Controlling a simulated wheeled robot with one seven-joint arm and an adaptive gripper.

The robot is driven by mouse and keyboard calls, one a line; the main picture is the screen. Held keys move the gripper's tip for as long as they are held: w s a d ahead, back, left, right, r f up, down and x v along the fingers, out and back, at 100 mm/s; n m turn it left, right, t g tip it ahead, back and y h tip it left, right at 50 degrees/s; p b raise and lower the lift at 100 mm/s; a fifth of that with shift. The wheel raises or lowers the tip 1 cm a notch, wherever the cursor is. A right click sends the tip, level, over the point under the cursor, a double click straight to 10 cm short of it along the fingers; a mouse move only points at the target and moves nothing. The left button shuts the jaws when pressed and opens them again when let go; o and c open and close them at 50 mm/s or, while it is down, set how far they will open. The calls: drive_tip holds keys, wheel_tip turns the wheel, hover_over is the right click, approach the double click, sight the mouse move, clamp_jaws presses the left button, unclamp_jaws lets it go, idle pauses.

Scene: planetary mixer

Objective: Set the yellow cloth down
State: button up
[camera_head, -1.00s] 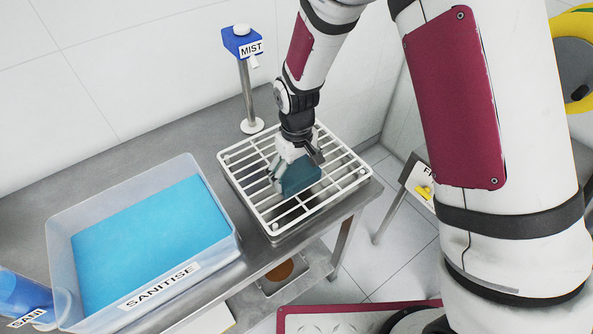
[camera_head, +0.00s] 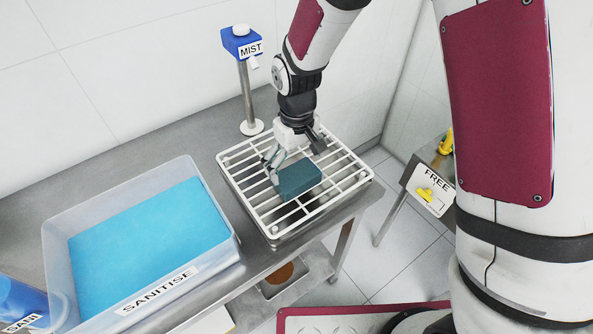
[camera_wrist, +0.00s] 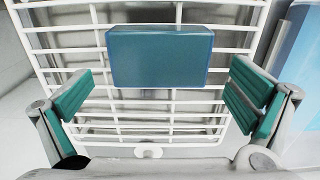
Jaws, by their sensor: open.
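No cloth that is clearly yellow shows. A dark teal block (camera_head: 300,180) lies flat on the white wire rack (camera_head: 254,207). The block (camera_wrist: 160,56) and rack (camera_wrist: 170,128) also show in the wrist view. My gripper (camera_head: 295,158) is open and empty, just above and behind the block in the head view. In the wrist view my gripper (camera_wrist: 170,95) has its two teal pads wide apart, with the block between and beyond them, touching neither. A yellow object (camera_head: 446,142) sits by the FREE sign, partly hidden by my arm; I cannot tell whether it is cloth.
A clear tub labelled SANITISE (camera_head: 220,257) with blue contents stands left of the rack. A blue MIST post (camera_head: 246,95) stands behind it. The FREE sign (camera_head: 428,190) fronts a stand at right. A lower shelf (camera_head: 305,283) is under the steel bench.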

sight(296, 174)
drive_tip(key=s+d+r+m+t, duration=0.1)
drive_tip(key=s+d+r+m, duration=0.3)
drive_tip(key=r, duration=0.6)
drive_tip(key=s+d+r+n+t, duration=0.1)
drive_tip(key=d+r+t, duration=0.1)
drive_tip(key=d+r, duration=0.65)
drive_tip(key=s+d+r+m+t, duration=0.1)
drive_tip(key=s+d+r+m, duration=0.1)
drive_tip(key=s+r, duration=0.2)
drive_tip(key=s+d+r+m+t, duration=0.1)
drive_tip(key=s+d+r, duration=0.2)
drive_tip(key=s, duration=0.5)
drive_tip(key=shift+s+d+r+m+t+b, duration=0.35)
drive_tip(key=shift+r+m+b, duration=0.1)
drive_tip(key=shift+r, duration=0.25)
